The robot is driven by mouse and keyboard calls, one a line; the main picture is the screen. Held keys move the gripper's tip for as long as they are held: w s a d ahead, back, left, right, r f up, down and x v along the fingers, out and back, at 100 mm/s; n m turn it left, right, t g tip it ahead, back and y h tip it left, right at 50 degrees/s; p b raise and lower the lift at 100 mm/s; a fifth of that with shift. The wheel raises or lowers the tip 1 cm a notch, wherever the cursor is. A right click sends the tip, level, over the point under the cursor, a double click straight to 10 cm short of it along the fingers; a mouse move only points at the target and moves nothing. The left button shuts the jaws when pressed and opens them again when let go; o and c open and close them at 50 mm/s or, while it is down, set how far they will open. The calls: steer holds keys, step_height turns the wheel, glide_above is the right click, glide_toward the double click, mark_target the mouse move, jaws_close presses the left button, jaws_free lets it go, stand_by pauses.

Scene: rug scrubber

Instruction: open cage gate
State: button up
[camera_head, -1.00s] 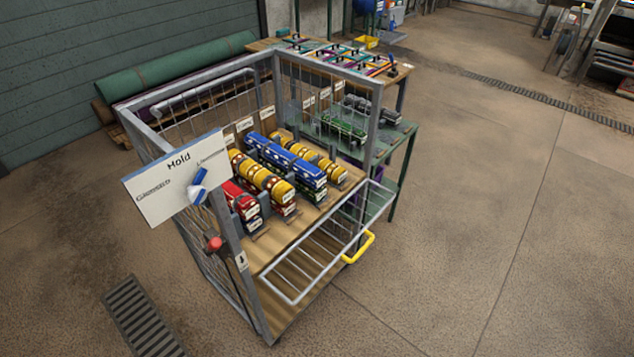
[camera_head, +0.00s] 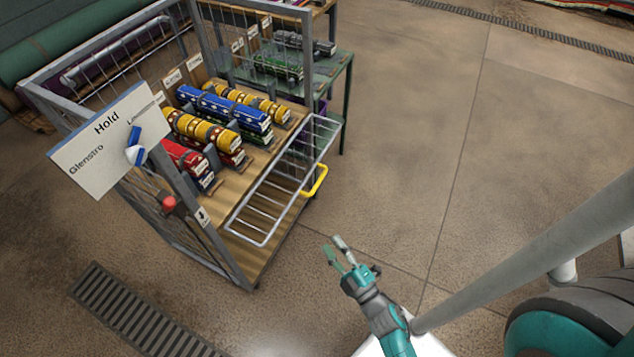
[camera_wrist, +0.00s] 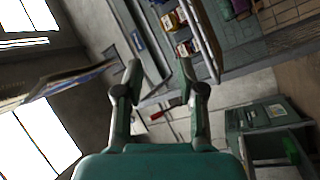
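The cage (camera_head: 196,22) is a grey metal frame with mesh sides, holding rows of red, yellow, blue and green canisters on a wooden shelf. Its gate (camera_head: 262,208) is a low silver barred panel across the front opening, with a yellow handle (camera_head: 317,181) on its outer side. A red knob (camera_head: 169,203) sits on the left front post, near a label with a down arrow. My gripper (camera_head: 337,247) is open and empty, in front of the gate and below the handle in the picture, apart from both. In the wrist view its two fingers (camera_wrist: 158,75) stand apart with nothing between them.
A white "Hold" sign (camera_head: 110,140) with a blue and white pointer is fixed at the cage's left front. A green table (camera_head: 335,85) stands behind the cage. A floor grate (camera_head: 135,310) lies at lower left. Open concrete floor (camera_head: 400,130) lies to the right.

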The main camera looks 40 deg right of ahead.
mark_target(319, 180)
steer(key=w+d+f+n+y, duration=0.1)
steer(key=w+d+f+n, duration=0.15)
steer(key=w+d, duration=0.3)
steer(key=w+d+f+n+y, duration=0.1)
steer(key=w+d+f+n, duration=0.1)
steer(key=w+d+n, duration=0.35)
steer(key=shift+m, duration=0.7)
steer(key=w, duration=0.3)
steer(key=w+d+r, duration=0.1)
steer(key=w, duration=0.1)
steer(key=w+r, duration=0.1)
steer(key=w, duration=0.2)
steer(key=shift+w+d+r, duration=0.15)
steer(key=shift+w+d, duration=0.2)
steer(key=shift+d, duration=0.05)
jaws_close()
